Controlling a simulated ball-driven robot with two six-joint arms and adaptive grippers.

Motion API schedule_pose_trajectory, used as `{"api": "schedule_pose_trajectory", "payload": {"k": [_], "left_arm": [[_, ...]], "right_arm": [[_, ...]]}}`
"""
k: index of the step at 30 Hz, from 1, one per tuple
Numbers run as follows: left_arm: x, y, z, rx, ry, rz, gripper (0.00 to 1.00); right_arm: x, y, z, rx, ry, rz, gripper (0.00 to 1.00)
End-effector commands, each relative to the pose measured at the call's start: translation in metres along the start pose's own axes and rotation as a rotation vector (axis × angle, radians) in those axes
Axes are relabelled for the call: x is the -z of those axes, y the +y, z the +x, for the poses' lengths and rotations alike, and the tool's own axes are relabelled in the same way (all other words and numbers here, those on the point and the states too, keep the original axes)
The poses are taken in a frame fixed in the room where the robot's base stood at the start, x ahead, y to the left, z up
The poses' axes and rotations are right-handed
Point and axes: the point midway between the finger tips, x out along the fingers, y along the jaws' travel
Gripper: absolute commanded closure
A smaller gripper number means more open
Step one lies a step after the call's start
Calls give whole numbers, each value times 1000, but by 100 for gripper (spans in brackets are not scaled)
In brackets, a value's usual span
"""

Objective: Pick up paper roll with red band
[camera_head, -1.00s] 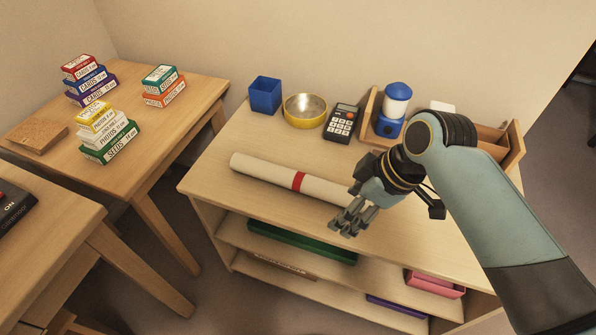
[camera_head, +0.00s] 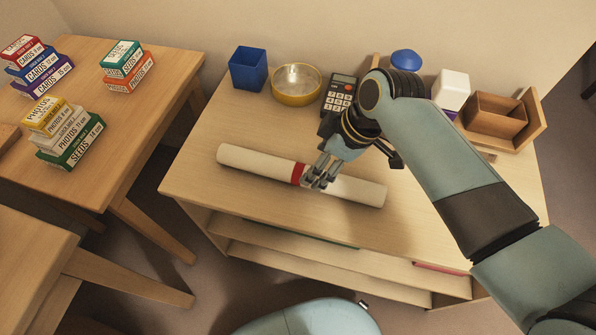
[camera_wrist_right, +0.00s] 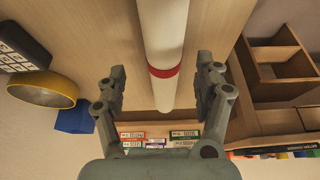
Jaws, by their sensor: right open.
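The paper roll with a red band (camera_head: 345,188) is a long white tube lying on top of the wooden shelf unit. Its red band (camera_head: 298,172) is near the middle and just left of my right gripper's fingers. My right gripper (camera_head: 319,177) is open above the roll. In the right wrist view the roll (camera_wrist_right: 163,35) runs between the two open fingers (camera_wrist_right: 162,85), with the red band (camera_wrist_right: 163,72) between the fingertips. I cannot tell whether the fingers touch the roll. My left gripper is not in view.
A blue square cup (camera_head: 248,70), a yellow bowl (camera_head: 297,84) and a calculator (camera_head: 339,95) stand behind the roll. A wooden organiser (camera_head: 497,116) is at the back right. Stacked boxes (camera_head: 70,136) sit on the left table. The shelf top before the roll is clear.

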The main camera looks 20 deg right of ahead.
Motion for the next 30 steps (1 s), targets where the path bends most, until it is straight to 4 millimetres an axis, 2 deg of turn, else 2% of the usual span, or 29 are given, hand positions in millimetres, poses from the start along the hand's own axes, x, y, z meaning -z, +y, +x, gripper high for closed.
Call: {"api": "schedule_pose_trajectory", "payload": {"k": [10, 19, 30], "left_arm": [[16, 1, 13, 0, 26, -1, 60], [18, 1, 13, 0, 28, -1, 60], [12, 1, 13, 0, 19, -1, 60]], "right_arm": [[5, -6, 47, 1, -1, 0, 30], [6, -5, 52, -1, 0, 0, 30], [6, -5, 52, 0, 0, 0, 77]]}}
